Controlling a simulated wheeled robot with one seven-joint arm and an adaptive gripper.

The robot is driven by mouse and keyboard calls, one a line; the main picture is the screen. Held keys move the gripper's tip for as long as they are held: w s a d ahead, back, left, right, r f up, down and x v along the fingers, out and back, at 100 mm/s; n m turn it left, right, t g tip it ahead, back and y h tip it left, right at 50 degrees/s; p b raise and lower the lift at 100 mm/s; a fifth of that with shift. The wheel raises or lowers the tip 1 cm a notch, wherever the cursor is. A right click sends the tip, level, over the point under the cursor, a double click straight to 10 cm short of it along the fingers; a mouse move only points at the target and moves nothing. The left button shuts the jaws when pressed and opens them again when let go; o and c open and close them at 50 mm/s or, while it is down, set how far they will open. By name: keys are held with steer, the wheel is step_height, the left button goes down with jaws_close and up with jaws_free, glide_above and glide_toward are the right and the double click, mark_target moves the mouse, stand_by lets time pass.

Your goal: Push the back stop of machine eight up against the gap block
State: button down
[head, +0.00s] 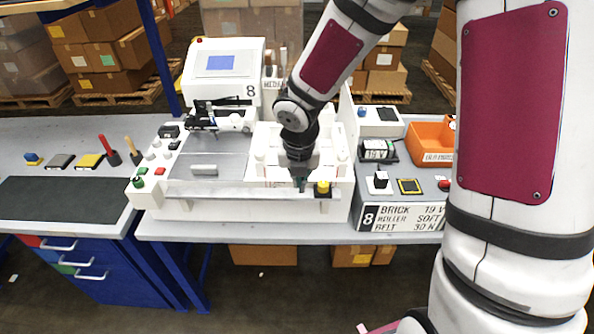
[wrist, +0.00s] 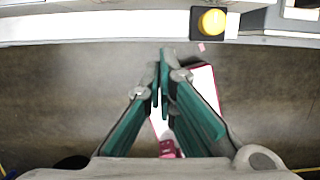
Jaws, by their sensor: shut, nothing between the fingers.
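Machine eight (head: 240,196) is a white plotter with an "8" on its raised panel, standing on the bench. My gripper (head: 301,186) is shut and empty, pointing down over the front right part of the machine, beside a yellow knob (head: 322,188) on a black base. In the wrist view my green fingers (wrist: 163,75) are together, and the yellow knob (wrist: 211,21) is ahead of them to the right. A small grey block (head: 204,169) lies on the machine's grey bed. I cannot tell for sure which parts are the back stop and the gap block; my arm hides some of the right bay.
A pen carriage (head: 225,120) spans the bed's back. Buttons line the machine's left side. A dark mat (head: 60,200) lies on the left bench.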

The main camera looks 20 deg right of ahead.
steer(key=w+f, duration=0.2)
steer(key=w+d+f, duration=0.1)
steer(key=f, duration=0.1)
steer(key=shift+w+d+f, duration=0.15)
steer(key=shift+w+f, duration=0.2)
steer(key=shift+f, duration=0.05)
steer(key=shift+w+d, duration=0.2)
steer(key=shift+w, duration=0.5)
steer(key=w+d+b, duration=0.1)
steer(key=w, duration=0.2)
steer(key=w+d, duration=0.1)
steer(key=w, duration=0.3)
steer(key=w+d+b, duration=0.1)
steer(key=w, duration=0.2)
steer(key=shift+w+d+f+b, duration=0.1)
steer(key=shift+w+d+b, duration=0.1)
steer(key=shift+w+b, duration=0.15)
